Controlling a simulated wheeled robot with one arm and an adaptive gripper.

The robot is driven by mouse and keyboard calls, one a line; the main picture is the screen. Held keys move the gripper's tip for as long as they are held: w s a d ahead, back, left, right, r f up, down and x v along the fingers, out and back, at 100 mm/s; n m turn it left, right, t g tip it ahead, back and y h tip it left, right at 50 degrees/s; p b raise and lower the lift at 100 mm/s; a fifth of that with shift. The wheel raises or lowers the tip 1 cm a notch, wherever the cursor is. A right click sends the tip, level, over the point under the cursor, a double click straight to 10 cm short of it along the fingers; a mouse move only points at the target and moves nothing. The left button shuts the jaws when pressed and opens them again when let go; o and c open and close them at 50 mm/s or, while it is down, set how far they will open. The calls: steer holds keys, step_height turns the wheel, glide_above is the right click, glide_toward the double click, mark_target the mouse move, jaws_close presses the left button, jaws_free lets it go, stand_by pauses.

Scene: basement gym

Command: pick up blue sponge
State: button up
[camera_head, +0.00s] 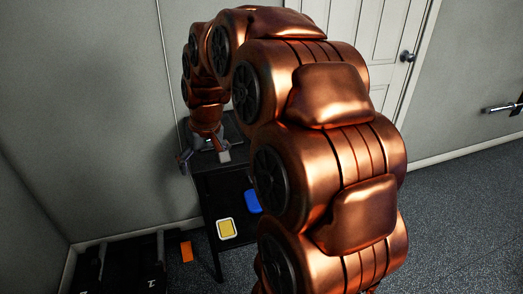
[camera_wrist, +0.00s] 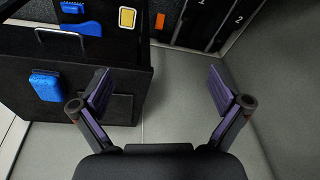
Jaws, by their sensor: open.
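A blue block with rounded corners (camera_wrist: 47,86), which looks like the blue sponge, lies on a black surface at the left of the wrist view. I cannot pick it out in the head view, where my arm covers part of that area. My gripper (camera_wrist: 160,91) is open and empty, its two fingers spread wide. The block lies left of the left finger, apart from it. In the head view my gripper (camera_head: 204,157) is above the black stand's far left part. A second blue item (camera_wrist: 83,18) lies at the top of the wrist view and also shows in the head view (camera_head: 253,201).
A yellow, pale-edged item (camera_head: 226,228) lies beside the second blue item on the black stand (camera_head: 222,187). An orange item (camera_head: 187,251) is lower left, near black numbered pieces (camera_head: 120,268). Grey walls are close at the left. A white door (camera_head: 365,40) stands behind.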

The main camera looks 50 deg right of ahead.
steer(key=w+d+f+m+t+h+b, duration=0.1)
steer(key=w+d+f+b, duration=0.1)
steer(key=d, duration=0.8)
steer(key=w+d+f+m+h+b, duration=0.1)
steer(key=w+d+f+b, duration=0.1)
steer(key=d, duration=0.8)
steer(key=w+d+f+m+t+h+b, duration=0.1)
steer(key=w+d+f+b, duration=0.1)
steer(key=d, duration=0.8)
steer(key=shift+w+d+f+t+b, duration=0.1)
steer(key=shift+w+t+b, duration=0.05)
steer(key=shift+w+b, duration=0.25)
steer(key=shift+w+d+f+t+b, duration=0.15)
steer(key=shift+w+b, duration=0.1)
steer(key=shift+w, duration=0.25)
steer(key=shift+s+x, duration=0.15)
steer(key=shift+x, duration=1.7)
steer(key=shift+s+x, duration=0.1)
steer(key=shift+x, duration=1.8)
steer(key=shift+s+f, duration=0.1)
steer(key=c, duration=1.1)
steer(key=shift+o, duration=0.2)
